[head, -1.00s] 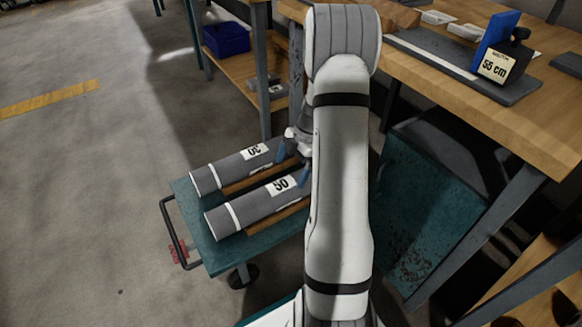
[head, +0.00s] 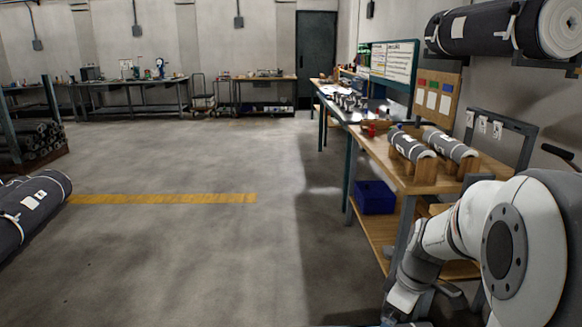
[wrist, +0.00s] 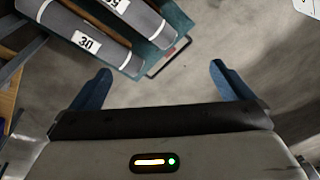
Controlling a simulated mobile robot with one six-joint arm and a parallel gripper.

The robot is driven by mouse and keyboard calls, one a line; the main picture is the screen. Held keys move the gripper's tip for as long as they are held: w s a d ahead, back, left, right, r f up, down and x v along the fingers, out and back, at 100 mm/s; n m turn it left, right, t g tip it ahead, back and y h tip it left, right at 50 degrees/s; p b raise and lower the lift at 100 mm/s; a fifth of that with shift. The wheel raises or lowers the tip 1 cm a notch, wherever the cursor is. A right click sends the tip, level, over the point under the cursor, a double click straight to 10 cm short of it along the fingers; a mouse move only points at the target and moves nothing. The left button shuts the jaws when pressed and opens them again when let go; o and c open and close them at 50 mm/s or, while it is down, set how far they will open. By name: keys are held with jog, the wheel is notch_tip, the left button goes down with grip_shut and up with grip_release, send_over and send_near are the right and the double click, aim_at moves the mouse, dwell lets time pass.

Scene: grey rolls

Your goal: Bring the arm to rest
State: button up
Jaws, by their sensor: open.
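My gripper (wrist: 160,69) is open in the wrist view, its two blue fingers spread wide with nothing between them. Beyond the fingers, a grey roll labelled 30 (wrist: 108,52) and a second grey roll (wrist: 152,22) lie side by side on a teal cart (wrist: 180,22) at the upper left. The gripper is apart from both. In the head view my white arm (head: 545,250) fills the lower right and bends down to the bottom edge, where the gripper is mostly cut off. The cart is out of the head view.
A wooden workbench (head: 400,180) runs along the right, bearing two grey rolls (head: 412,147) on wooden cradles. A blue bin (head: 375,197) sits on its lower shelf. A large dark roll (head: 30,208) lies at the left edge. The floor (head: 200,260) between is clear.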

jog(key=s+a+r+m+p, duration=0.2)
jog(key=s+r+m+p, duration=0.1)
jog(key=r, duration=0.5)
jog(key=s+a+r+m+t+h+p, duration=0.1)
jog(key=s+a+r+m+p, duration=0.1)
jog(key=s+r+p, duration=0.3)
jog(key=s+a+r+m+t+h+p, duration=0.1)
jog(key=s+r+m+p, duration=0.3)
jog(key=r+p, duration=0.5)
notch_tip(320, 180, up, 3)
jog(key=shift+s+a+r+m, duration=0.15)
jog(key=shift+s+a+m, duration=0.2)
jog(key=shift+a, duration=0.55)
jog(key=shift+s, duration=0.1)
jog(key=shift+c, duration=0.3)
